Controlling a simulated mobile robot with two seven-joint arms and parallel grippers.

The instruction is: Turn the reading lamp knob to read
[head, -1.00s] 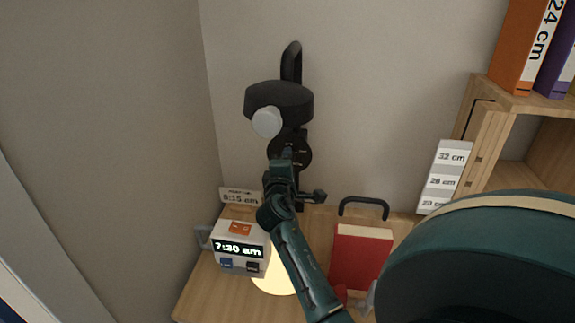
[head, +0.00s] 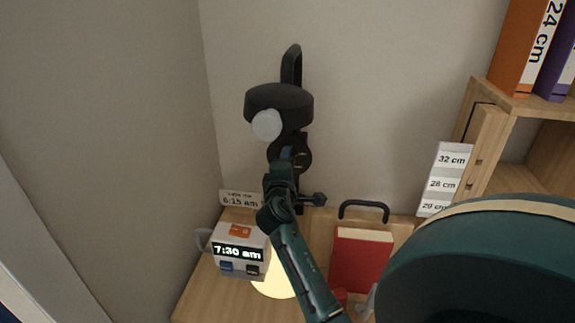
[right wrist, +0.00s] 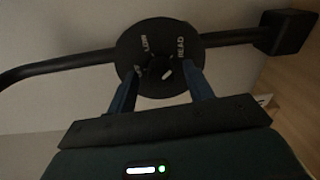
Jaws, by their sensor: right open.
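The black reading lamp has a wide round head (head: 279,103) with a pale bulb-like disc (head: 267,125) on its front. Its round dial (head: 304,154) sits below the head, partly hidden behind my right gripper (head: 287,153). In the right wrist view the dial (right wrist: 143,47) faces me, with white lettering that looks like LOW and READ; another label at its left is hard to read. The small dark knob (right wrist: 158,68) at its middle has a pale mark at lower right. My right gripper (right wrist: 161,77) is open, one blue finger on each side of the knob; contact is unclear.
A white clock (head: 239,251) showing 7:30 am, a card (head: 240,199) and a red book (head: 362,262) are on the wooden desk (head: 205,298). A wooden shelf (head: 533,104) with binders stands at right. Walls close in behind and to the left.

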